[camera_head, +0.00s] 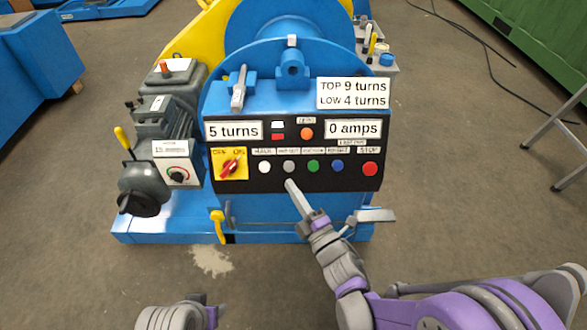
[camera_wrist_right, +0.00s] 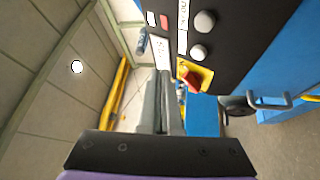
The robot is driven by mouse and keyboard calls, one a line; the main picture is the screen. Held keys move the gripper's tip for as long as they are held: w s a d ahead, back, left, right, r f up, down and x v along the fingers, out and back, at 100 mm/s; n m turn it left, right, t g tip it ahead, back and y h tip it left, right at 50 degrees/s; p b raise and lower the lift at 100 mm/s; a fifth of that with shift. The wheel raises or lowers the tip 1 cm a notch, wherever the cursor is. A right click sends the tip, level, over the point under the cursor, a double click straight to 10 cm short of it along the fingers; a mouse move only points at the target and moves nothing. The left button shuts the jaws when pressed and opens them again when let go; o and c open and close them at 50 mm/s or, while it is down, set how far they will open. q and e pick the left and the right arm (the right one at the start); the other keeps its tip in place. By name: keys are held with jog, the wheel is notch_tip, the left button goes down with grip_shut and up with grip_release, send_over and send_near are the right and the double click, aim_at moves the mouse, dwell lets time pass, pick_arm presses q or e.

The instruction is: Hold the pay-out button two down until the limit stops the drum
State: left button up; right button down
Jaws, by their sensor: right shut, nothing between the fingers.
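The black control panel (camera_head: 330,185) on the blue drum machine carries a row of buttons. The grey pay-out button (camera_head: 289,166) is second from the left, beside the white haul button (camera_head: 264,167). My right gripper (camera_head: 291,184) is shut and empty, its tips just below the pay-out button in the head view. I see no contact with the button. In the right wrist view its fingers (camera_wrist_right: 162,75) lie together, with the pay-out button (camera_wrist_right: 205,21) up and to the right. The display (camera_head: 234,131) reads 5 turns. My left gripper (camera_head: 213,314) is partly in view at the bottom edge.
The sign (camera_head: 353,93) reads TOP 9 turns, LOW 4 turns. The ammeter (camera_head: 354,129) reads 0 amps. Green (camera_head: 313,167), blue (camera_head: 337,167) and red stop (camera_head: 370,169) buttons sit to the right. A yellow switch plate with a red knob (camera_head: 229,165) is at the left.

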jog(key=shift+w, duration=0.1)
jog(key=b, duration=0.3)
send_near(289, 166)
jog(key=shift+w+a+r, duration=0.4)
jog(key=shift+w+a, duration=0.25)
jog(key=shift+w, duration=0.05)
jog(key=shift+w+a+r, duration=0.45)
jog(key=shift+w+a, duration=0.15)
jog(key=shift+w, duration=0.15)
jog(key=shift+w+a+r, duration=0.4)
jog(key=shift+w+a, duration=0.25)
jog(key=shift+w, duration=0.05)
jog(key=shift+w+f, duration=0.1)
jog(key=shift+w+f, duration=0.1)
jog(key=shift+w, duration=0.2)
